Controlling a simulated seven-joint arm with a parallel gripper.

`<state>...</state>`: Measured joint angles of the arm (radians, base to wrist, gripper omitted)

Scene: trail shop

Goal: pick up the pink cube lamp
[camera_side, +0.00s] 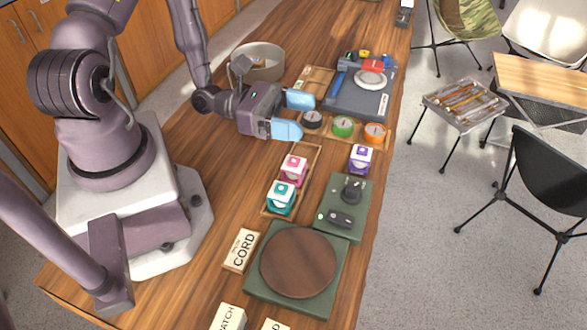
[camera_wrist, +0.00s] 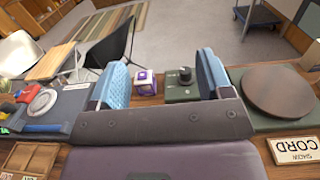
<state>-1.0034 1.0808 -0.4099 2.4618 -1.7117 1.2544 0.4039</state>
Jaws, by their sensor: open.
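The pink cube lamp (camera_side: 294,168) has a white top and stands in a small wooden tray (camera_side: 313,165), behind a teal cube lamp (camera_side: 281,197), in the side view. My gripper (camera_side: 295,115) is open and empty, its blue fingers spread. It is above the counter, farther back than the pink lamp and apart from it. In the wrist view the gripper (camera_wrist: 163,80) shows a purple cube lamp (camera_wrist: 146,81) beyond and between its fingers; that lamp also shows in the side view (camera_side: 361,158). I cannot see the pink lamp in the wrist view.
Several round tins, one green (camera_side: 343,126), sit in a tray near the fingers. A dark grey board (camera_side: 345,98) with tools lies behind. A green mat (camera_side: 335,225) with black knobs is right of the lamps. A brown disc (camera_side: 297,262) and a CORD box (camera_side: 241,250) are in front.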

